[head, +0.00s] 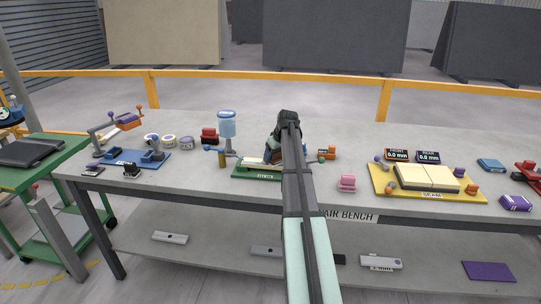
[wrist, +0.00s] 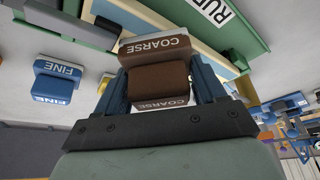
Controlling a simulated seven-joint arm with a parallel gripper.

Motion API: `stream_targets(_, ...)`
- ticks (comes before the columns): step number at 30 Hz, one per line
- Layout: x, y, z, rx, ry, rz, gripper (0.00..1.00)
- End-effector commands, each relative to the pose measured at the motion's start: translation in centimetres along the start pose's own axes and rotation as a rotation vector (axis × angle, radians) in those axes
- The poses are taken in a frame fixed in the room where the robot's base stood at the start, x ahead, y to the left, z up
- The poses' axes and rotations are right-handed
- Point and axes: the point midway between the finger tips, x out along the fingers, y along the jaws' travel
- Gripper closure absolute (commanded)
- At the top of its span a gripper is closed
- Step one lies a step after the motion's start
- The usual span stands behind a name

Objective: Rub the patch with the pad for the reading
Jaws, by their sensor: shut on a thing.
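My gripper (wrist: 160,90) is shut on a brown pad (wrist: 158,77) marked COARSE, its fingers on either side of the pad's handle. In the head view my gripper (head: 287,145) is over the right part of the green board (head: 258,176), and my arm hides much of it. A pale slab (head: 252,160) lies on this board. The patch itself is not clear, and I cannot tell whether the pad touches the slab. A blue pad (wrist: 58,80) marked FINE lies apart to the left in the wrist view. Two displays (head: 397,155) (head: 428,157) read 0.0 mm.
A yellow board (head: 382,185) with two cream slabs is right of my arm. A pink block (head: 346,183) stands between. A blue-topped dispenser (head: 227,125), several jars (head: 169,141) and a blue fixture (head: 150,160) are left. The bench's front edge is near.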

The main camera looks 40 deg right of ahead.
Motion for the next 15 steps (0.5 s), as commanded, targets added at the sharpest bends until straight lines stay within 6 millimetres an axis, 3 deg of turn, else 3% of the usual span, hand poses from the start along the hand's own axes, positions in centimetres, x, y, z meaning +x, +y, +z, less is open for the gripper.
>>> stream_targets(15,1.0,-1.9,-1.6,-0.001,-0.002,-0.002,0.55)
